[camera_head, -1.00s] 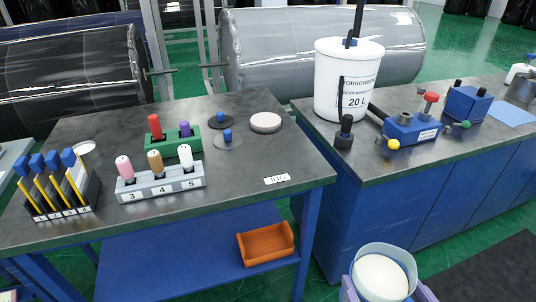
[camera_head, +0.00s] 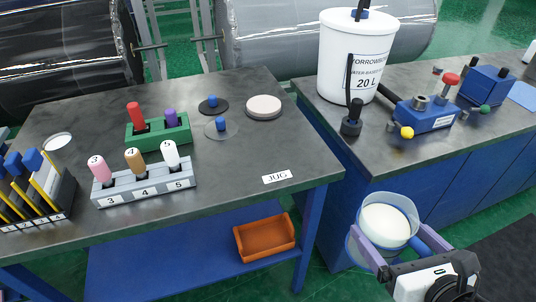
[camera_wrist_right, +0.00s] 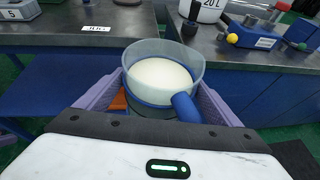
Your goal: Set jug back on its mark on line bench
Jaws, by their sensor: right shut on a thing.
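The jug (camera_head: 386,224) is a clear vessel with white contents and a blue handle, in the lower right of the head view. My right gripper (camera_head: 385,250) is shut on it, its purple fingers on either side. The jug is upright, in front of the benches and below their tops. The right wrist view shows the jug (camera_wrist_right: 160,78) between the purple fingers. The white JUG label (camera_head: 277,177) lies near the front right corner of the line bench (camera_head: 235,184), up and left of the jug. My left gripper is not seen.
A number rack (camera_head: 146,187), green block (camera_head: 158,134) and pale disc (camera_head: 264,107) stand on the bench. An orange bin (camera_head: 265,238) is on the shelf below. A white 20 L bucket (camera_head: 345,60) stands on the right bench. Bench top around the label is clear.

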